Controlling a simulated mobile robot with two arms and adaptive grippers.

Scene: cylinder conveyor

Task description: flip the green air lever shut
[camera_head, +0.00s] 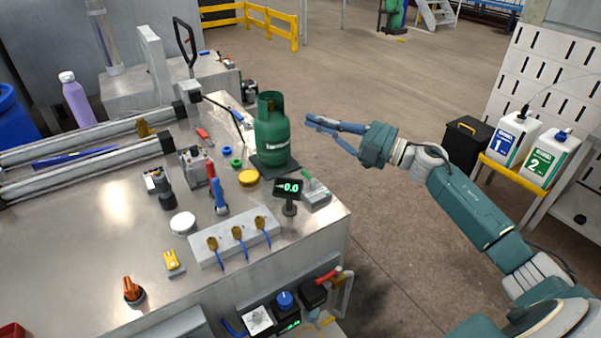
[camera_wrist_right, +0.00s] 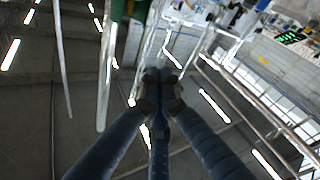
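A small green lever-like handle (camera_head: 307,180) stands up from a light grey block (camera_head: 317,197) at the right edge of the steel bench. It is small in the head view, so I cannot tell its exact position or be sure it is the air lever. My right gripper (camera_head: 308,120) is in the air beyond the bench's right edge, right of the green gas cylinder (camera_head: 272,138) and apart from it. In the right wrist view its blue fingers (camera_wrist_right: 160,88) come together at the tips, with nothing visible between them. My left gripper is not in view.
The cylinder stands on a dark scale plate, with a display (camera_head: 288,187) reading 0.0 in front. A yellow-levered block (camera_head: 205,255) and red and blue handles (camera_head: 220,193) are further left. Numbered white jugs (camera_head: 512,137) stand at the right.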

